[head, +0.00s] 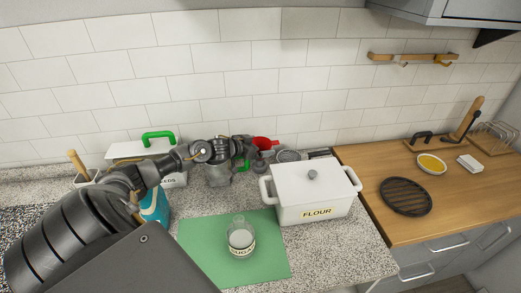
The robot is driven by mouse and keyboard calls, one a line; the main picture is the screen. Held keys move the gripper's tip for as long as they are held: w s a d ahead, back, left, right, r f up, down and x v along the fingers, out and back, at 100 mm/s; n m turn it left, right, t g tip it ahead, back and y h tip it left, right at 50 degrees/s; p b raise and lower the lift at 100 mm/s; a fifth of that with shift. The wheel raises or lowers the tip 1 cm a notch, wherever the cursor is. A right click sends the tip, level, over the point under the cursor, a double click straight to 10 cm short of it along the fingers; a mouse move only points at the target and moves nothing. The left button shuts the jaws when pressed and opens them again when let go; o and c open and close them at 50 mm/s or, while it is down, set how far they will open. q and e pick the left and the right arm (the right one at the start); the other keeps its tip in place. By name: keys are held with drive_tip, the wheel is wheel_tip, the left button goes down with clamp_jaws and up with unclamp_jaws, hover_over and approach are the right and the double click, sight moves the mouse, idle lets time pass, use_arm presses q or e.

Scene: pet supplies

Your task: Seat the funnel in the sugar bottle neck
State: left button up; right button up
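The sugar bottle (241,240), a clear jar with a white filling and a dark-lettered label, stands upright on the green mat (200,235). A red funnel (265,142) is at the back of the counter, near the wall. My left gripper (246,146) is at the funnel's left side, well behind the bottle. It is small and dark here, and I cannot tell whether its fingers are apart or closed on the funnel. My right gripper is not in view.
A white lidded flour bin (315,190) stands right of the mat. A white box with a green handle (158,142) and a blue container (155,207) are at left. Grey metal containers (218,174) crowd the back. The mat around the bottle is clear.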

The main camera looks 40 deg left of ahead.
use_arm(q)
drive_tip(key=c, duration=0.9)
drive_tip(key=shift+r, duration=0.15)
drive_tip(key=shift+r+b, duration=0.25)
drive_tip(key=shift+b, duration=0.15)
drive_tip(key=shift+s+d+r+b, duration=0.35)
drive_tip(key=shift+s+r+b, duration=0.05)
drive_tip(key=shift+s+r, duration=1.8)
drive_tip(key=shift+s+d+r+b, duration=0.4)
drive_tip(key=shift+s+r, duration=1.45)
drive_tip(key=shift+s, duration=0.55)
drive_tip(key=shift+s+d+r+b, duration=0.3)
drive_tip(key=shift+s+r+b, duration=0.15)
drive_tip(key=shift+s+r, duration=1.75)
